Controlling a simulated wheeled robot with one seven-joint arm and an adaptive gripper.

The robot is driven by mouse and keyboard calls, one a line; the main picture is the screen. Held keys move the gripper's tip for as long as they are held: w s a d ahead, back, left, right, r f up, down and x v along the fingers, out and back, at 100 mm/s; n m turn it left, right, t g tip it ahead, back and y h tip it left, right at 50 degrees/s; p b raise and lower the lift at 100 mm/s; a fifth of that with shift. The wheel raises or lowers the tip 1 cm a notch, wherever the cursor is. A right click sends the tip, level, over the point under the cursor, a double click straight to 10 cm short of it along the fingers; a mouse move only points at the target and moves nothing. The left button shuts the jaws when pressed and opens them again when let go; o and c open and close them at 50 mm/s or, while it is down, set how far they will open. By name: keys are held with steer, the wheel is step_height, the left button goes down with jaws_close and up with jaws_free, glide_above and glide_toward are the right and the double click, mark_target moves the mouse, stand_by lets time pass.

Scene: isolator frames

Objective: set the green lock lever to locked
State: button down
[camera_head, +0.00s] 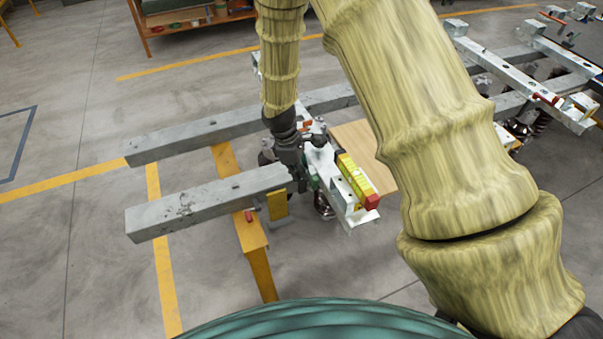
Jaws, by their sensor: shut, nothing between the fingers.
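My gripper (302,186) is dark and points down at the near end of a pale metal cross frame (334,190), beside the end of a grey beam. It is shut, with nothing seen between its fingers. A small green part (315,182) shows just right of the fingertips; it may be the green lock lever, but it is too small and too covered to tell its position. I cannot tell whether the gripper touches it. A yellow block with a red end (357,182) sits on the frame to the right.
Two grey beams (208,200) run to the left, over a yellow stand (252,245). A wooden board (365,148) lies behind the frame. Similar frames (520,70) stand at the upper right. A shelf (190,18) stands at the back. The floor at left is clear.

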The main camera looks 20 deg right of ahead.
steer(key=w+a+r+b, duration=0.1)
steer(key=a+r, duration=0.1)
steer(key=r, duration=0.2)
steer(key=w+a+r, duration=0.2)
steer(key=r, duration=0.3)
steer(key=shift+w+a+r+b, duration=0.25)
steer(key=shift+w+a+b, duration=0.05)
steer(key=shift+a+b, duration=0.1)
